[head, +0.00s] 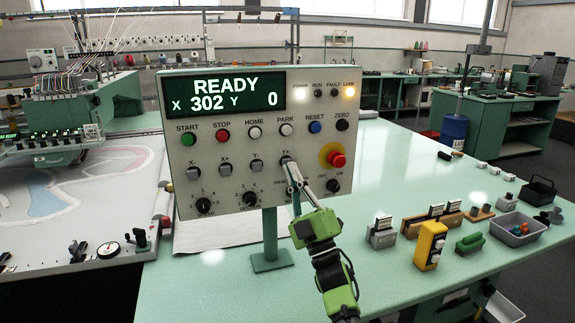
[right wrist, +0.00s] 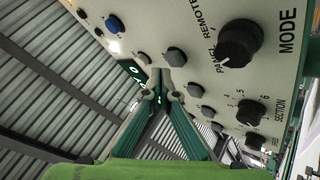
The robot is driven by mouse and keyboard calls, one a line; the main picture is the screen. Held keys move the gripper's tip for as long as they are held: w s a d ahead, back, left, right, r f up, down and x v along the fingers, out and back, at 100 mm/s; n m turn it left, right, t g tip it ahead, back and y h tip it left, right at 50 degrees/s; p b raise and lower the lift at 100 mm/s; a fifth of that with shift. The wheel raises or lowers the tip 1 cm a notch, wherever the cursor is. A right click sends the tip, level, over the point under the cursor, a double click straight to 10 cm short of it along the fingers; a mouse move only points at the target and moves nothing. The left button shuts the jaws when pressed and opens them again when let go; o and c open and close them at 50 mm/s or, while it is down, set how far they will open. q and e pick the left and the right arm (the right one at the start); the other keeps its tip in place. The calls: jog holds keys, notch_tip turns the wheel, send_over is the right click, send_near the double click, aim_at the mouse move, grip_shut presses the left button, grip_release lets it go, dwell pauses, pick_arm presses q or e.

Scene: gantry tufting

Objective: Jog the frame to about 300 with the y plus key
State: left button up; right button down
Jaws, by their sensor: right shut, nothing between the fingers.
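The control panel (head: 257,200) stands on a green post. Its display (head: 226,94) reads READY, X 302, Y 0. The jog keys sit in a row: X- (head: 194,173), X+ (head: 225,169), Y- (head: 256,166), and the Y+ key at the right end, mostly hidden by my fingertips. My right gripper (head: 289,165) is shut and empty, its tips at the Y+ key; I cannot tell if they touch or press it. In the right wrist view the shut fingers (right wrist: 160,92) point at the panel face. The frame (head: 100,205) holds patterned cloth at the left. My left gripper is out of view.
The red emergency stop (head: 337,159) sits right of the Y+ key. A yellow box (head: 430,246), a grey tray (head: 519,229) and small blocks stand on the green table (head: 391,177) at the right. The tufting head (head: 65,115) stands at the back left.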

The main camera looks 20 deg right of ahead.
dwell(0.8)
jog(key=shift+w+b, duration=0.45)
jog(key=shift+b, duration=0.05)
jog(key=shift+w, duration=0.1)
